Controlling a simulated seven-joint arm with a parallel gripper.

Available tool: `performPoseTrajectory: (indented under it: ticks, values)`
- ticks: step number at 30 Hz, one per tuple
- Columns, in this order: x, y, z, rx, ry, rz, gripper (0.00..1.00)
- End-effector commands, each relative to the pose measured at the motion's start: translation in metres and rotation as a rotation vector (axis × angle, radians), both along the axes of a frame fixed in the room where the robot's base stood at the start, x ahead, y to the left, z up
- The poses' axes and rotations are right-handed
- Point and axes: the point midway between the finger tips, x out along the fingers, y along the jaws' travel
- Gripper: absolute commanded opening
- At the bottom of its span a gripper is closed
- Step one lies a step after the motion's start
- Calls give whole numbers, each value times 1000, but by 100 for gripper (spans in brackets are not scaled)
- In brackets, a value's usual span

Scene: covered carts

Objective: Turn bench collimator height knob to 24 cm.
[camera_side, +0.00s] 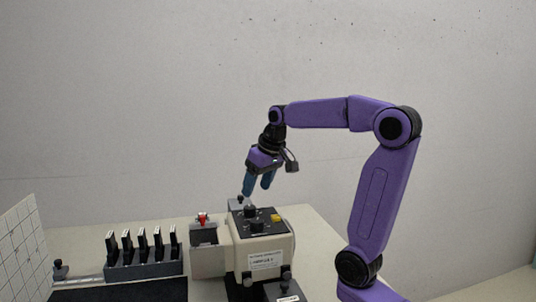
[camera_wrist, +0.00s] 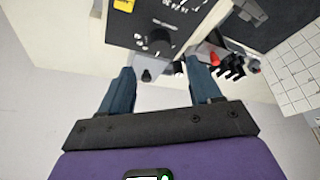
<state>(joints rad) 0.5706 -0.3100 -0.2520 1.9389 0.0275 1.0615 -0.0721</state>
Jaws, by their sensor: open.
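The bench unit (camera_side: 262,246) is a cream box with a dark top panel. A round black knob (camera_side: 251,211) stands on the panel and shows in the wrist view (camera_wrist: 160,38) with white marks beside it. Another dark knob-like part (camera_side: 256,225) sits nearer the front. White numbers on the panel (camera_wrist: 174,5) are too small to read surely. I cannot tell which knob sets collimator height. My gripper (camera_side: 256,188) is open, pointing down above the back of the panel, apart from the knob. Its empty fingers also show in the wrist view (camera_wrist: 160,66).
A yellow button (camera_side: 275,217) is on the panel. A small grey block with a black knob (camera_side: 238,202) stands behind the unit. A box with a red part (camera_side: 203,219) and a rack of several dark plates (camera_side: 142,262) stand left. A gridded white board (camera_side: 22,248) is far left.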

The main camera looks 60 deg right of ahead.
Motion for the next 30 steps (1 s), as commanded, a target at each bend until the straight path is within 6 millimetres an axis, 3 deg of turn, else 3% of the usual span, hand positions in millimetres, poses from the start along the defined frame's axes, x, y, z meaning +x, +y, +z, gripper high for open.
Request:
performPoseTrajectory:
  ticks: [9, 15, 30]
  values:
    - [-24, 5, 63, -1, -5, 0, 63]
    - [-35, 7, 88, -1, -3, 0, 63]
    - [-40, 8, 98, 1, 0, 0, 63]
